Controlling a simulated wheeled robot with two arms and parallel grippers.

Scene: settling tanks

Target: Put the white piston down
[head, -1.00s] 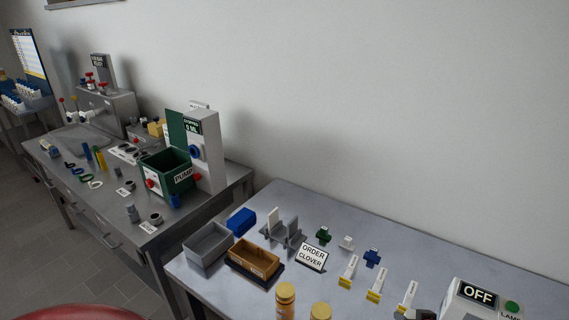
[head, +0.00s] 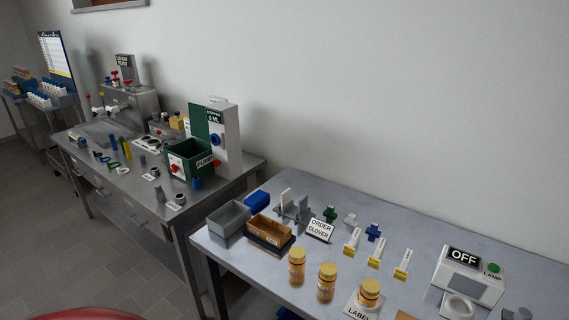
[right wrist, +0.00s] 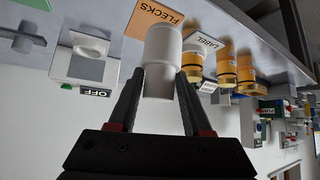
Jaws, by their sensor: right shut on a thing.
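The white piston, a white cylinder with a wider upper part in the picture (right wrist: 162,50), is between the fingers of my right gripper (right wrist: 160,88) in the right wrist view. The right gripper is shut on it. Behind it lies the orange card marked FLECKS (right wrist: 146,20); I cannot tell whether the piston touches the card or the table. The head view shows neither the piston nor either gripper. My left gripper is in no view now.
The grey table (head: 345,270) carries amber jars (head: 327,284), a LABEL card (head: 357,312), an OFF lamp box (head: 470,277), a brown tray (head: 268,233), a grey bin (head: 228,220) and the ORDER CLOVER sign (head: 319,230). The wrist view shows jars close beside the piston.

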